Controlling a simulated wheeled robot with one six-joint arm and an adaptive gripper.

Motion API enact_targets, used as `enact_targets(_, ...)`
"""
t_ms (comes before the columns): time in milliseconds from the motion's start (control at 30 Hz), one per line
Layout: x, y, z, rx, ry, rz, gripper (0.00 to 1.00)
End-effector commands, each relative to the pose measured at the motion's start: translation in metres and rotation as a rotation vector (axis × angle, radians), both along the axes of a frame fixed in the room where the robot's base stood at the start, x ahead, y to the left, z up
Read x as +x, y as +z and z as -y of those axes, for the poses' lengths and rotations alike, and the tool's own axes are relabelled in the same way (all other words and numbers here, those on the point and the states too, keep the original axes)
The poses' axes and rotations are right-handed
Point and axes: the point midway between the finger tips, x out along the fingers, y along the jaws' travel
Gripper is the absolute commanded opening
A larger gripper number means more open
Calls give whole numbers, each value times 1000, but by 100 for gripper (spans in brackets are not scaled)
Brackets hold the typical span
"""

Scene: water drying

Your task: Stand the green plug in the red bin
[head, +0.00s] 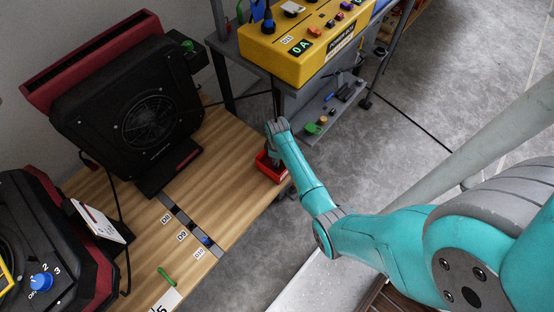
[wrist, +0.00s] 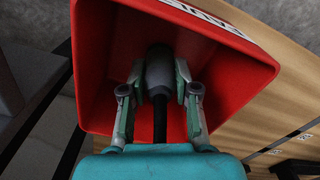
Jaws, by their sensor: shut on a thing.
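The red bin (head: 268,174) sits at the right corner of the wooden table. In the wrist view the red bin (wrist: 228,62) opens around my gripper (wrist: 161,76), with a white label on its wall. My gripper is shut on a plug (wrist: 158,74) with a rounded body and a black cable or stem towards me. Its body looks dull grey in the shade, so I cannot confirm green. The plug is inside the bin's opening; whether it touches the floor is hidden. In the head view my arm's end covers the gripper and plug.
A black fan heater (head: 150,120) stands on the table left of the bin. A yellow control box (head: 300,42) is on the grey stand behind. A small green object (head: 166,276) lies at the table's front. Grey floor is open to the right.

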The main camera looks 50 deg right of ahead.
Motion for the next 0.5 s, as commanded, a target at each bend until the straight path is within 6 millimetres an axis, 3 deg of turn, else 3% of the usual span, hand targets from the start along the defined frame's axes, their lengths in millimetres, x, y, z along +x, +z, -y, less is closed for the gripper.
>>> enact_targets(133, 0, -2, 0, 0, 0, 0, 0)
enact_targets(167, 0, -2, 0, 0, 0, 0, 32)
enact_targets(267, 0, -2, 0, 0, 0, 0, 55)
enact_targets(500, 0, -2, 0, 0, 0, 0, 55)
